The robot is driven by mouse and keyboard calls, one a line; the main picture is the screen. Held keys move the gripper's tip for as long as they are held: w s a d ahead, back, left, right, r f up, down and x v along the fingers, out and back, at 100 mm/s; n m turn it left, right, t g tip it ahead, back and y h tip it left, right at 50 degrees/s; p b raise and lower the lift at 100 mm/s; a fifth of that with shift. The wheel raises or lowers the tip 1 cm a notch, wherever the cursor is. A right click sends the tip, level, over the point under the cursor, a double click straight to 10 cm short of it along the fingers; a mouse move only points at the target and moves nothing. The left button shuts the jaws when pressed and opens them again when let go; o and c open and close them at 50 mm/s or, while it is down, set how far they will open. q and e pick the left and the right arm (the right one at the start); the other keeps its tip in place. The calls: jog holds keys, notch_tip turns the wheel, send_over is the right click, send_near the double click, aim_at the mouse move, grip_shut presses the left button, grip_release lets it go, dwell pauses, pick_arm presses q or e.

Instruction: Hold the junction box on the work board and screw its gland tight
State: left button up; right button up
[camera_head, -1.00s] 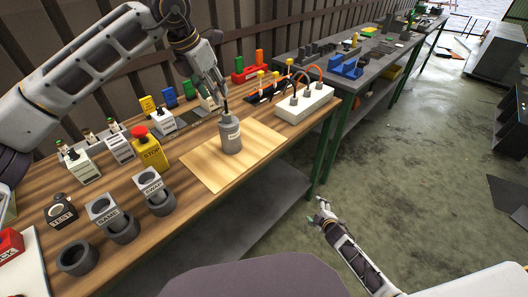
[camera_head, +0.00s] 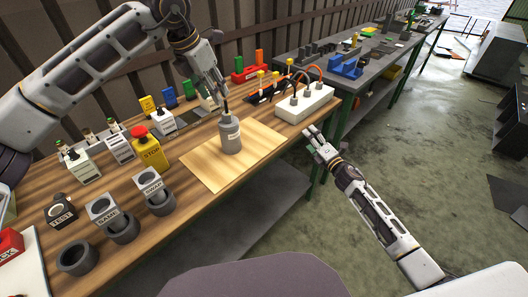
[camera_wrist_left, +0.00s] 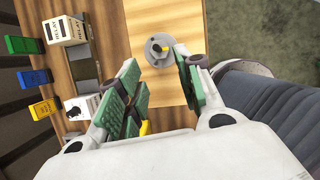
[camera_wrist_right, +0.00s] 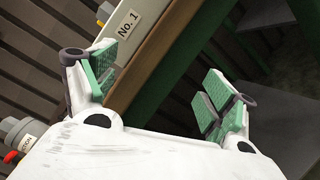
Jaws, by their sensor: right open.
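The junction box, a grey labelled cylinder (camera_head: 231,136), stands upright on the pale wooden work board (camera_head: 262,140). A thin dark piece rises from its top; I cannot tell if this is the gland. My left gripper (camera_head: 221,88) is just above it, pointing down. My right gripper (camera_head: 313,137) is open and empty, right of the board near the bench's right edge. It also shows open in the right wrist view (camera_wrist_right: 165,85).
A white block with cables (camera_head: 304,103) stands behind the board at right. A yellow stop-button box (camera_head: 150,152), grey cup holders (camera_head: 122,228) and small labelled boxes stand at left. A grey bench (camera_head: 345,75) lies beyond. The board around the cylinder is clear.

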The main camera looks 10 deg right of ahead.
jog(key=a+r+n+y, duration=0.3)
jog(key=r+n, duration=0.2)
jog(key=r, duration=0.2)
jog(key=a+r+n+y, duration=0.2)
jog(key=a+r+n, duration=0.1)
jog(key=r+n, duration=0.3)
jog(key=n+g+y, duration=0.3)
jog(key=n+g, duration=0.3)
jog(key=n, duration=0.3)
send_near(230, 137)
notch_tip(230, 137, down, 4)
jog(key=d, duration=0.2)
jog(key=shift+w+d+r, duration=0.2)
jog(key=shift+w+r, duration=0.05)
jog(key=shift+w, duration=0.25)
jog(key=shift+w+a, duration=0.1)
jog(key=shift+r+x, duration=0.15)
jog(key=shift+x, duration=3.2)
jog(key=shift+r+x, duration=0.2)
jog(key=shift+x, duration=3.15)
jog(key=shift+w, duration=0.1)
